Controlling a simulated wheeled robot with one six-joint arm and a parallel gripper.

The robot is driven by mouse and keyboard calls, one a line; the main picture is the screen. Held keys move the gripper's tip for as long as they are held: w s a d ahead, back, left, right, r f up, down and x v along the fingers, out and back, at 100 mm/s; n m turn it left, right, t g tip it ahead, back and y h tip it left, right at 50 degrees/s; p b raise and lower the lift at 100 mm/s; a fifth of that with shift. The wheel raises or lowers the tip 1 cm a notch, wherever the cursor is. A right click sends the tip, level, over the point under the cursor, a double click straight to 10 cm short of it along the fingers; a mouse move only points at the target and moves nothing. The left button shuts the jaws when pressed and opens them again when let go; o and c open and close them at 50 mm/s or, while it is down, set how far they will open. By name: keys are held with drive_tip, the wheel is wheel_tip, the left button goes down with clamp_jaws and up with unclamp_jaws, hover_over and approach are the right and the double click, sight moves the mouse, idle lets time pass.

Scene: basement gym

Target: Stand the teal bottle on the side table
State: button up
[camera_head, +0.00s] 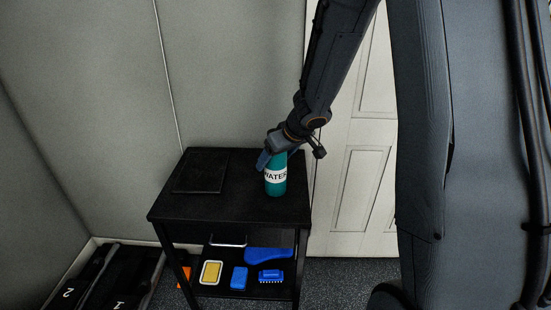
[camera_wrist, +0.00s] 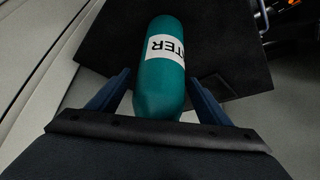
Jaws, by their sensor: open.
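The teal bottle (camera_head: 276,186) with a white label reading "WATER" stands upright on the black side table (camera_head: 225,207), near its right side. My gripper (camera_head: 274,158) is at the bottle's upper part, coming down from above. In the wrist view the teal bottle (camera_wrist: 163,85) lies between the two blue fingers of my gripper (camera_wrist: 158,92), with a finger on each side. The fingers are open. The bottle's top is partly hidden by the gripper in the head view.
A flat dark square panel (camera_head: 201,171) lies on the table's left rear. The lower shelf holds a yellow sponge-like item (camera_head: 211,272) and several blue items (camera_head: 270,276). A white door (camera_head: 360,190) and grey walls stand behind. Dark numbered items (camera_head: 100,280) lie on the floor at left.

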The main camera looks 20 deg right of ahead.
drive_tip(key=s+d+r+m+h+p, duration=0.1)
drive_tip(key=s+d+r+h+p, duration=0.15)
drive_tip(key=s+r, duration=0.3)
drive_tip(key=s+d+r+m+h+p, duration=0.1)
drive_tip(key=s+d+r+p, duration=0.25)
drive_tip(key=r, duration=0.25)
drive_tip(key=s+a+f+m+g, duration=0.1)
drive_tip(key=s+a+g, duration=0.1)
drive_tip(key=s, duration=0.6)
drive_tip(key=s+a+f+m+g+y, duration=0.1)
drive_tip(key=s+a, duration=0.3)
drive_tip(key=s, duration=0.4)
drive_tip(key=shift+f+g+p, duration=0.15)
drive_tip(key=shift+g+p, duration=0.25)
drive_tip(key=shift+g, duration=0.3)
drive_tip(key=shift+s, duration=0.1)
drive_tip(key=shift+f+b, duration=1.4)
drive_tip(key=shift+f, duration=0.15)
